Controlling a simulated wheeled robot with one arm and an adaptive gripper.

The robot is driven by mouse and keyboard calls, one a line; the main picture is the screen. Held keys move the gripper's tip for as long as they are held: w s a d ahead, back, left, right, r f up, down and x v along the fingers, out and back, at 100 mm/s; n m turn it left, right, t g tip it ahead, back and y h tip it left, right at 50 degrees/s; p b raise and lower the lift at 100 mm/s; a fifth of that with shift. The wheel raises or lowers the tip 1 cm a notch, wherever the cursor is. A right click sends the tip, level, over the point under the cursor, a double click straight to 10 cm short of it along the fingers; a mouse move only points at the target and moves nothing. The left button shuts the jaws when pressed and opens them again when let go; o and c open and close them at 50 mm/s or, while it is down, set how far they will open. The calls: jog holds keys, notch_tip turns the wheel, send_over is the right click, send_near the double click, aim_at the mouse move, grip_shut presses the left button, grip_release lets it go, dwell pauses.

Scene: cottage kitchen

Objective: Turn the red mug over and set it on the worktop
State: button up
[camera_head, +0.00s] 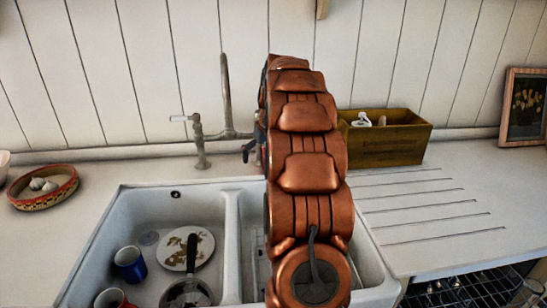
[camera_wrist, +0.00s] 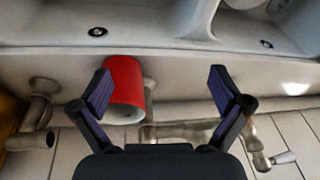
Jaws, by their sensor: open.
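In the wrist view a red mug (camera_wrist: 125,80) stands on the pale ledge behind the sink, close to the tap. A round pale grey end of it points down in that picture; I cannot tell whether this is base or mouth. My gripper (camera_wrist: 160,80) is open, its two dark fingers apart. The left finger overlaps the mug's edge in the picture, and the fingers do not close on it. I see no handle on it. In the head view this mug and my gripper are hidden behind my copper arm. Another red mug (camera_head: 113,299) is cut off at the lower left, in the sink.
The sink (camera_head: 110,232) holds a blue mug (camera_head: 130,264), a plate (camera_head: 176,249) and a pan (camera_head: 188,293). A tap (camera_head: 228,105) rises behind it. An ochre box (camera_head: 392,145) stands right; the ribbed drainer (camera_head: 425,207) is clear. A bowl (camera_head: 28,199) sits left.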

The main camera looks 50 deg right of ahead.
jog(key=w+d+r+n+t+h, duration=0.1)
jog(key=w+d+r+n, duration=0.2)
jog(key=d, duration=0.6)
jog(key=shift+m, duration=0.6)
jog(key=shift+s+p+x, duration=0.2)
jog(key=shift+p+x, duration=1.3)
jog(key=shift+x, duration=2)
jog(key=shift+d+f, duration=0.1)
jog(key=shift+f, duration=0.05)
jog(key=c, duration=1.5)
jog(key=shift+r, duration=1.7)
jog(key=shift+s+r, duration=0.1)
jog(key=shift+s+a+b, duration=0.25)
jog(key=shift+s+b, duration=0.2)
jog(key=shift+s, duration=0.25)
jog(key=s+a+b, duration=0.3)
jog(key=s+b, duration=0.1)
jog(key=s, duration=0.5)
jog(key=s+a+b, duration=0.4)
jog(key=s+b, duration=0.1)
jog(key=s, duration=0.5)
jog(key=s+a+b, duration=0.3)
jog(key=s+b, duration=0.2)
jog(key=s, duration=0.4)
jog(key=shift+s+a, duration=0.2)
jog(key=shift+a, duration=0.2)
